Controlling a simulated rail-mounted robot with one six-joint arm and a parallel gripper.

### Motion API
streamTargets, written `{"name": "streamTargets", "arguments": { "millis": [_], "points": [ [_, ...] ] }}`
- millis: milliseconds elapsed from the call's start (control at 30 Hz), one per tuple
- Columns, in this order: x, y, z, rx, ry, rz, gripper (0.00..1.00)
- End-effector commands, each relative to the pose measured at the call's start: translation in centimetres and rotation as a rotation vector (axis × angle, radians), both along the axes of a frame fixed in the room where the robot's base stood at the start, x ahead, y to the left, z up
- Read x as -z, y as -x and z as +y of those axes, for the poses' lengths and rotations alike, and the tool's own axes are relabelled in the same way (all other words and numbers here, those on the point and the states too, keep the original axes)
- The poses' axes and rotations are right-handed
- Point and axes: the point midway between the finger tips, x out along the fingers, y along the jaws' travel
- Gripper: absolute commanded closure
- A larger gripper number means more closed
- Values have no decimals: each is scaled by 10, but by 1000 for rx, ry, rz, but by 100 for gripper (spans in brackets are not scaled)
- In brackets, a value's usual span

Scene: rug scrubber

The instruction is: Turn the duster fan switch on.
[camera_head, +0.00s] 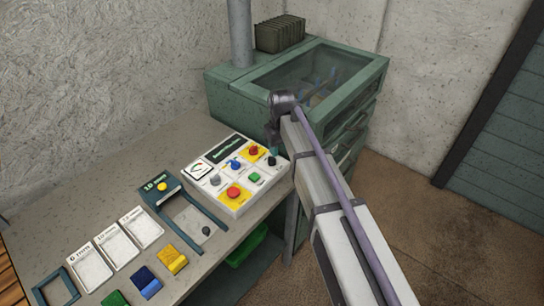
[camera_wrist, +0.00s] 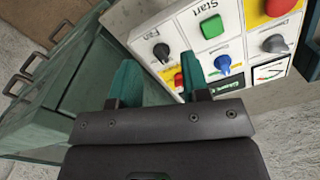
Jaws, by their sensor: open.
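The duster fan switch is a small black knob (camera_wrist: 162,52) on a white tile marked "Fan" on the control panel (camera_wrist: 145,32). In the head view the same black knob (camera_head: 271,160) is at the panel's right edge. My gripper (camera_wrist: 160,70) has two teal fingers set apart with nothing between them. In the wrist view the knob shows beyond the gap between the fingertips. In the head view my gripper (camera_head: 273,150) hangs right over the knob, partly covering that corner. I cannot tell whether the fingers touch it.
Close by on the panel are a red knob (camera_head: 254,150), a blue knob (camera_head: 235,164), a grey knob (camera_head: 215,180), a green button (camera_head: 254,177) and a red button (camera_head: 233,192). A green cabinet (camera_head: 228,88) with a glass lid stands behind. Trays and coloured blocks lie left on the bench.

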Motion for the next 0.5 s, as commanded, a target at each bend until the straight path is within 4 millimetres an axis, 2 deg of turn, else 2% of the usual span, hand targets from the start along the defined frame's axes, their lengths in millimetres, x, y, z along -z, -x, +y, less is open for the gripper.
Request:
{"name": "streamTargets", "arguments": {
  "millis": [33,100,200,367,500],
  "points": [
    [0,-48,21,-98,0,0,57],
    [0,-77,30,-234,0,1,57],
    [0,-72,28,-350,-1,1,57],
    [3,-70,27,-372,-1,1,57],
    [19,-70,27,-370,-1,0,57]
  ]
}}
